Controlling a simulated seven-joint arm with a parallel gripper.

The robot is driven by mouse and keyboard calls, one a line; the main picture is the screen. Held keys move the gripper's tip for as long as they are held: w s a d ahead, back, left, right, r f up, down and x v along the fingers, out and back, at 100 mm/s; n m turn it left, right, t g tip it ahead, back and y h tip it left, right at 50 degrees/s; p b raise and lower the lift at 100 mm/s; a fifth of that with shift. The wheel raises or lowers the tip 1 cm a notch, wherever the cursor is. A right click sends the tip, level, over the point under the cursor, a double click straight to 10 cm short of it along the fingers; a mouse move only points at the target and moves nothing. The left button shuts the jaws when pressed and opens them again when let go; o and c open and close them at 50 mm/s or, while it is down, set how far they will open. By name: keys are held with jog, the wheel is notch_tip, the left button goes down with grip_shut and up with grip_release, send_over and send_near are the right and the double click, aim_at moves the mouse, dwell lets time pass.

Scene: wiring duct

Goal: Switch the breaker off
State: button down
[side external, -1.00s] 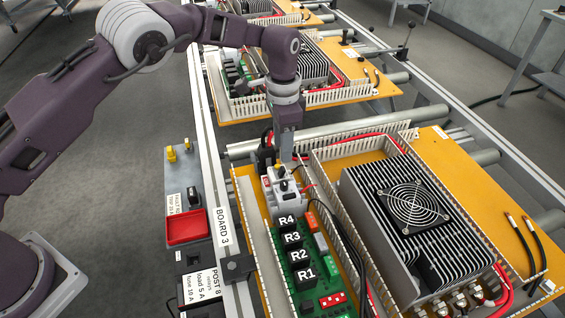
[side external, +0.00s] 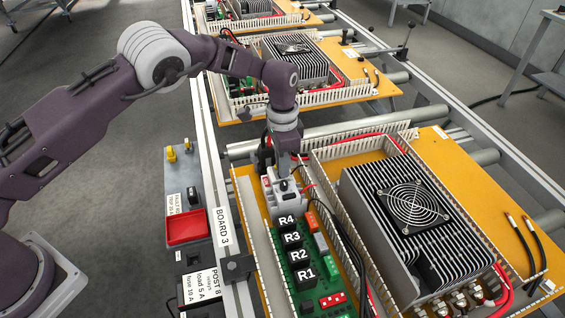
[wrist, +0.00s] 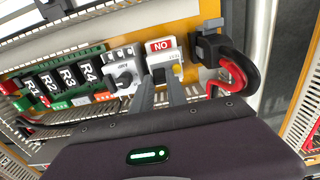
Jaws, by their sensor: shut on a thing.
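The breaker (wrist: 163,62) is a pale module with a red label that reads "NO" from the wrist camera's side. In the side view it stands at the back end of the component row, largely hidden by my gripper (side external: 284,176). In the wrist view my gripper (wrist: 160,84) has its two fingers at the front of the breaker, one on each side of its middle. They are shut on the breaker's lever, which is mostly hidden between them. I cannot tell the lever's position.
A white module with a black rotary knob (wrist: 124,78) sits right beside the breaker. Relays R1 to R4 (side external: 292,238) follow on a green board. A black connector with thick red and black cables (wrist: 228,68) is on the other side. A finned heatsink with fan (side external: 412,200) stands right.

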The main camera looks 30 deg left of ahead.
jog(key=t+h, duration=0.1)
jog(key=s+a+t+h, duration=0.1)
jog(key=shift+s+a+t+h, duration=0.1)
jog(key=shift+a+t+h, duration=0.05)
jog(key=shift+t+h, duration=0.2)
jog(key=shift+s+a+f+t+h, duration=0.1)
jog(key=shift+s+a+t+h, duration=0.1)
jog(key=shift+t+h, duration=0.4)
jog(key=shift+s+a+f+t+h, duration=0.1)
jog(key=shift+s+a+t+h, duration=0.1)
jog(key=shift+t+h, duration=0.35)
jog(key=shift+s+a+f+t+h, duration=0.1)
jog(key=shift+s+a+t+h, duration=0.1)
jog(key=shift+t+h, duration=0.4)
jog(key=c, duration=1.3)
grip_release()
